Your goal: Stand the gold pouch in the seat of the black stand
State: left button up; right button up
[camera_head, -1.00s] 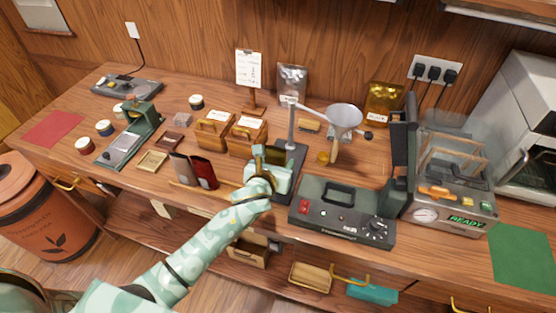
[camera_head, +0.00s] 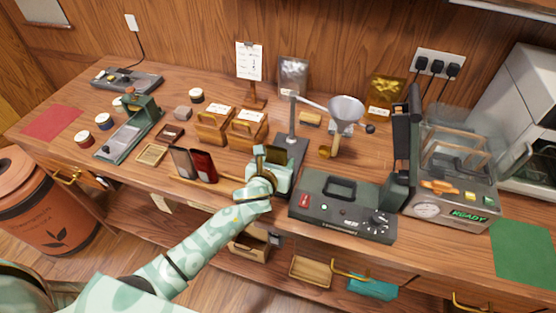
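The black stand (camera_head: 291,135) has an upright post and a dark base near the middle of the counter. A funnel (camera_head: 346,110) is on its right. My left gripper (camera_head: 272,160) is at the front of the stand's base. Its fingers appear shut on a small dark gold-brown pouch (camera_head: 279,154), mostly hidden by the hand. I cannot tell whether the pouch rests in the seat, which the hand covers. A larger gold pouch (camera_head: 386,93) with a label stands at the back wall. My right gripper is not in view.
A grey pouch (camera_head: 181,162) and a red pouch (camera_head: 203,165) stand left of the gripper. Wooden boxes (camera_head: 247,129) are behind it. A dark green sealer (camera_head: 342,208) sits close on the right. A silver pouch (camera_head: 293,74) stands behind the post.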

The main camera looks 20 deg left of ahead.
pick_arm(q)
jog(key=o, duration=1)
